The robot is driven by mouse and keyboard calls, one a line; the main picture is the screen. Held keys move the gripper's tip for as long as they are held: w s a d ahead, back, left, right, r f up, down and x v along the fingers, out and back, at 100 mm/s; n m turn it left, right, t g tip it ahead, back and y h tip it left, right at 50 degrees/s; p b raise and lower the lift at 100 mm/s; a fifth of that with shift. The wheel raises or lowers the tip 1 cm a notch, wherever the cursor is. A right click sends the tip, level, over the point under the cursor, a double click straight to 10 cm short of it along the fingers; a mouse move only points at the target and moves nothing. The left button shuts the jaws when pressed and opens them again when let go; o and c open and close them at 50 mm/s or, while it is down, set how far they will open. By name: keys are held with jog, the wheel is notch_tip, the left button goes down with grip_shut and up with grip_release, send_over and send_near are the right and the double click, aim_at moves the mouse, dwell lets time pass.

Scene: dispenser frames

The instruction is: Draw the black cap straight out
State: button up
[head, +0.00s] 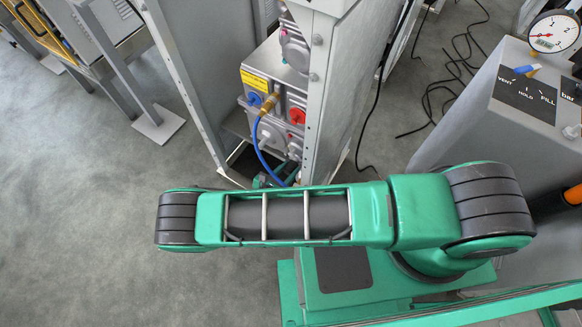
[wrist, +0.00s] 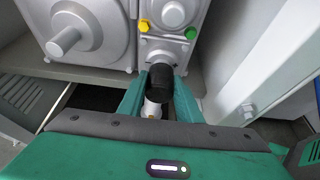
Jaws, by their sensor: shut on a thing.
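The black cap (wrist: 160,82) shows in the wrist view, between the fingers of my gripper (wrist: 159,88). My gripper is shut on it, with one green finger on each side. Behind the cap is a grey metal housing (wrist: 165,50), and a pale fitting (wrist: 153,108) shows below the cap. I cannot tell whether the cap is still seated on its fitting. In the head view my green arm crosses in front of the dispenser's lower part, and the cap is hidden there.
The open dispenser frame (head: 312,90) has upright side posts close around the work space. A blue hose (head: 262,150) hangs inside it. A yellow knob (wrist: 144,26) and a green knob (wrist: 191,33) sit above the cap. A grey gauge cabinet (head: 480,120) stands at right; black cables lie behind.

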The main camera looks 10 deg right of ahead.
jog(key=s+a, duration=0.4)
jog(key=s, duration=0.1)
jog(key=shift+s, duration=0.15)
dwell(1.0)
jog(key=shift+a, duration=0.1)
dwell(0.3)
